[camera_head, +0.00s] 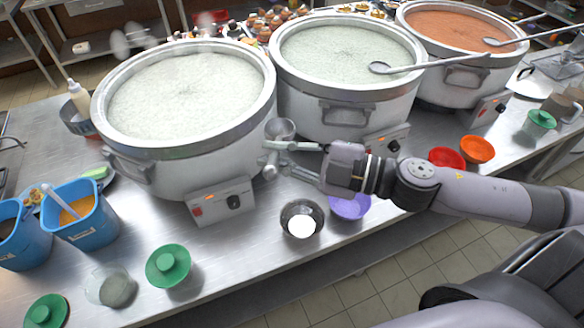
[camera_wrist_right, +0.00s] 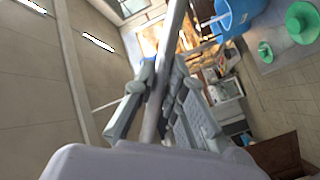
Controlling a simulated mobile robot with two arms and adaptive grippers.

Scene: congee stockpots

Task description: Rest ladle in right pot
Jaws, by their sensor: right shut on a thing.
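My right gripper (camera_head: 270,158) is in front of the left pot (camera_head: 262,68), at the gap towards the middle pot. It is shut on a metal ladle (camera_head: 281,127), whose bowl shows just above the fingers. In the right wrist view the ladle's handle (camera_wrist_right: 176,32) runs between the fingers. The right pot (camera_head: 402,18) holds orange-red congee, with a ladle (camera_head: 497,42) lying across its rim. The middle pot (camera_head: 275,50) and left pot hold pale congee. Another ladle (camera_head: 382,68) lies across the middle pot's rim. My left gripper is not in view.
On the steel counter (camera_head: 240,250) before the pots are a dark bowl (camera_head: 290,222), a purple bowl (camera_head: 352,207), and red (camera_head: 447,157) and orange (camera_head: 478,149) bowls. Blue tubs (camera_head: 82,226) and green lids (camera_head: 168,265) stand at the left front.

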